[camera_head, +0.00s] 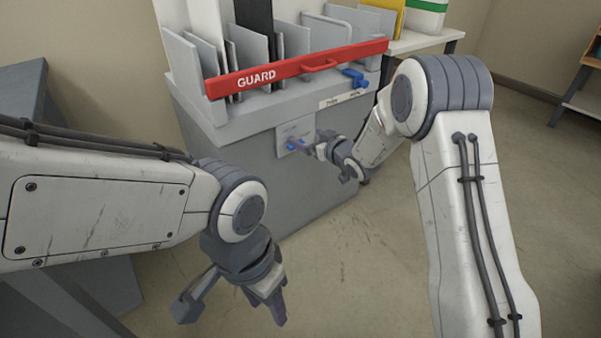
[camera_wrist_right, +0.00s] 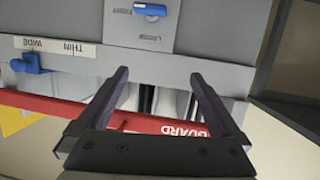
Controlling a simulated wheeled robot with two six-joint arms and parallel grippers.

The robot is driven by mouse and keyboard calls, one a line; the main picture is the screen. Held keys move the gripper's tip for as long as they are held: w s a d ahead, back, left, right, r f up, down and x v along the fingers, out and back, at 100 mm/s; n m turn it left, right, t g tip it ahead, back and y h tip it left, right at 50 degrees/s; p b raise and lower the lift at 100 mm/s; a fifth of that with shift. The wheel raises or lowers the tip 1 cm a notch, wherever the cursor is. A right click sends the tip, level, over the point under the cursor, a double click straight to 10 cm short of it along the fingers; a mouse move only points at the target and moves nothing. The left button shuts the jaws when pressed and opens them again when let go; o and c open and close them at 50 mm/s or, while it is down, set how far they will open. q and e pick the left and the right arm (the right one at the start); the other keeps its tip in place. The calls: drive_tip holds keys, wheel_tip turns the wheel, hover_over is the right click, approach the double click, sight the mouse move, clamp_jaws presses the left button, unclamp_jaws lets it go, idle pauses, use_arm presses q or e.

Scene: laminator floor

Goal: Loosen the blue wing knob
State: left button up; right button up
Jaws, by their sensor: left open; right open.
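Two blue parts show on the grey machine. A blue bar-shaped knob (camera_head: 295,144) sits on a small slotted plate on the machine's front; it also shows at the top of the right wrist view (camera_wrist_right: 150,10). A second blue knob (camera_head: 355,77) sits by the THIN/WIDE label, and at left in the right wrist view (camera_wrist_right: 30,63). I cannot tell for certain which one is the wing knob. My right gripper (camera_head: 330,158) is open and empty near the slotted plate, apparently not touching the bar-shaped knob. My left gripper (camera_head: 232,312) is open and empty, low and away from the machine.
A red GUARD bar (camera_head: 295,68) runs across the machine (camera_head: 240,150) in front of upright grey dividers (camera_head: 255,62). A side table (camera_head: 425,42) with yellow and green-white items stands behind. A grey surface (camera_head: 20,85) is at left. Floor (camera_head: 390,260) is clear right of the machine.

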drive_tip(key=w+d+f+t+y+b, duration=0.1)
drive_tip(key=d+f+y+b, duration=0.15)
drive_tip(key=f, duration=0.35)
drive_tip(key=w+d+f+t+y+b, duration=0.1)
drive_tip(key=f+b, duration=0.3)
drive_tip(key=f, duration=0.1)
use_arm(q)
wheel_tip(320, 180, down, 13)
drive_tip(key=b, duration=0.4)
use_arm(e)
drive_tip(key=x, duration=1)
drive_tip(key=shift+w+f+n, duration=0.2)
drive_tip(key=shift+w+n, duration=0.1)
use_arm(q)
drive_tip(key=shift+f, duration=0.1)
use_arm(e)
drive_tip(key=c, duration=1.2)
